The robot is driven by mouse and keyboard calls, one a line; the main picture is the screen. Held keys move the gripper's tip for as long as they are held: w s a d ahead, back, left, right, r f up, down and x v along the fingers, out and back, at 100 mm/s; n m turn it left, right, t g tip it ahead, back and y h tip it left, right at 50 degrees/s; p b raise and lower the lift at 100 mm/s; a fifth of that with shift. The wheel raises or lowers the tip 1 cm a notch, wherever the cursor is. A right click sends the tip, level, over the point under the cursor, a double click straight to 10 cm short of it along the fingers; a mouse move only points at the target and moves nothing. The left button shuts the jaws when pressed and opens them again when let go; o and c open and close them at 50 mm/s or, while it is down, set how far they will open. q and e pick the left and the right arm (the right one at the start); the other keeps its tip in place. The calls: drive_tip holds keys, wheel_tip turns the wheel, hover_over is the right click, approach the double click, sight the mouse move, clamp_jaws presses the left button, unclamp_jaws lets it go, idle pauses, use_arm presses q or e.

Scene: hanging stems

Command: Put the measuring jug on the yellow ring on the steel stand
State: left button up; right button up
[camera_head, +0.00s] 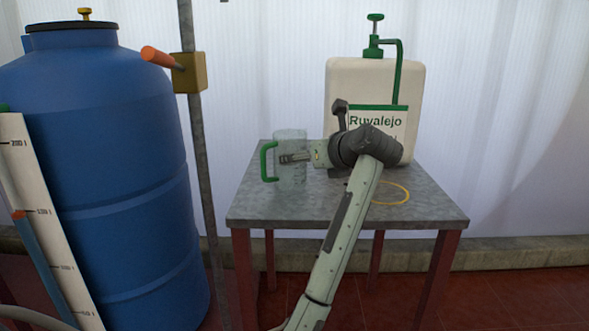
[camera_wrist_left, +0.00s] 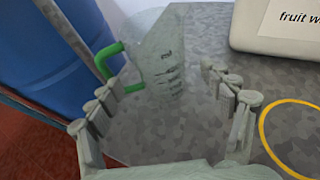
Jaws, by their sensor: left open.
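The clear measuring jug (camera_head: 291,143) with a green handle (camera_head: 265,161) stands upright at the left of the steel stand's top (camera_head: 262,208). It also shows in the left wrist view (camera_wrist_left: 160,48). My left gripper (camera_head: 288,158) is open and points left at the jug. In the left wrist view its two fingers (camera_wrist_left: 163,92) stand apart, with the jug seen between and beyond them; contact is not visible. The yellow ring (camera_head: 409,190) lies flat and empty on the stand's right part, partly hidden by my arm. It also shows in the left wrist view (camera_wrist_left: 263,128).
A white canister (camera_head: 343,88) with a green pump stands at the back of the stand, behind my arm. A blue barrel (camera_head: 110,130) and a grey upright pole (camera_head: 200,140) with an orange-handled valve (camera_head: 187,74) are left of the stand. The stand's front left top is bare.

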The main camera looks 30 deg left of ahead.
use_arm(q)
drive_tip(key=x, duration=0.8)
drive_tip(key=shift+s+f, duration=0.15)
drive_tip(key=shift+f, duration=0.05)
drive_tip(key=shift+c, duration=0.5)
drive_tip(key=c, duration=1)
drive_tip(key=shift+r, duration=0.15)
